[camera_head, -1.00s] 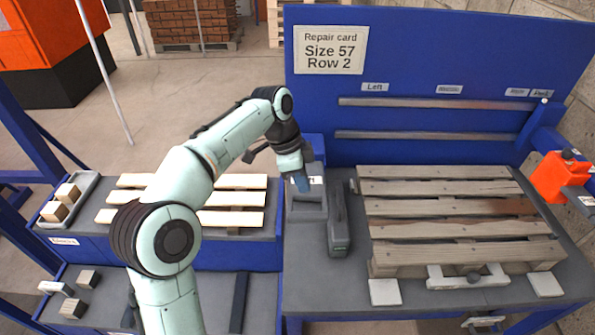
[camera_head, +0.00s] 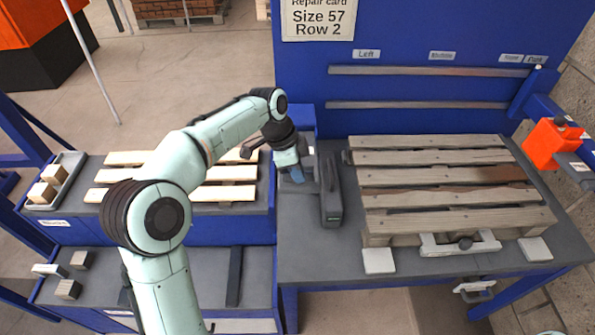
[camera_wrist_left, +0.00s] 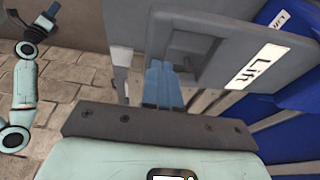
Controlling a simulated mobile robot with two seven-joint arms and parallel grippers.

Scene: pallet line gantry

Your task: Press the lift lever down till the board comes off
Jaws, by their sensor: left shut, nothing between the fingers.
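A grey fixture (camera_wrist_left: 225,75) with a white "Lift" label fills the upper middle of the left wrist view. It has a recess, and I cannot tell the lever's exact outline or angle. In the head view the fixture (camera_head: 300,205) stands on the table left of the pallet. My left gripper (camera_head: 297,174) is shut and empty, pointing down over it. Its blue fingers (camera_wrist_left: 163,82) show together beside the recess; contact is unclear. The slatted pallet (camera_head: 450,172) lies on the table, its boards seemingly all in place. In the left wrist view, what seems my right gripper (camera_wrist_left: 45,20) is small at upper left.
A dark grey upright block (camera_head: 330,190) stands close right of the fixture. A blue back panel (camera_head: 420,35) rises behind. Pale loose boards (camera_head: 225,193) lie on the left shelf. An orange tool (camera_head: 553,143) is at the right. A handle bracket (camera_head: 460,243) sits at the pallet's front.

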